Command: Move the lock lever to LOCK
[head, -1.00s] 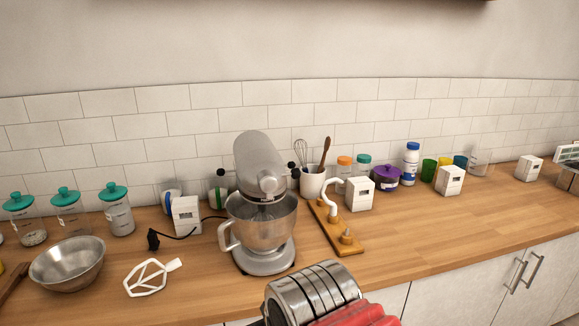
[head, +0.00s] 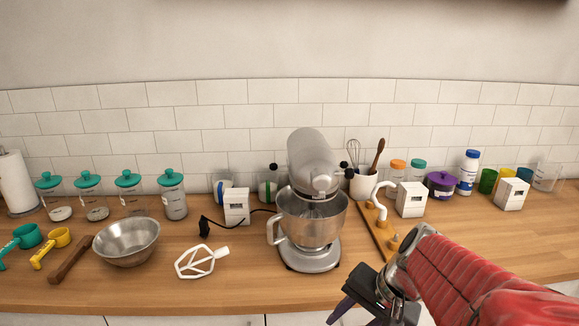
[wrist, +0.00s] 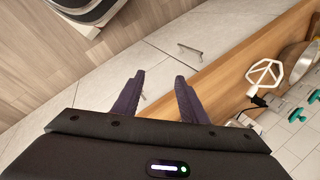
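The grey stand mixer (head: 314,165) stands on the counter, its head level above the steel bowl (head: 312,215). Small black knobs (head: 273,168) and (head: 343,167) show at the left and right of the mixer head; I cannot tell which is the lock lever, nor read any LOCK marking. My gripper (wrist: 158,93) is open and empty in the wrist view, over the floor and cabinet fronts. In the head view my gripper (head: 352,305) is low, in front of the counter edge and apart from the mixer.
A white beater (head: 200,262) and a loose steel bowl (head: 127,241) lie left of the mixer. A wooden board with a white dough hook (head: 382,200) is on its right. White boxes (head: 236,206) and (head: 411,200), jars and a utensil crock (head: 363,183) stand behind.

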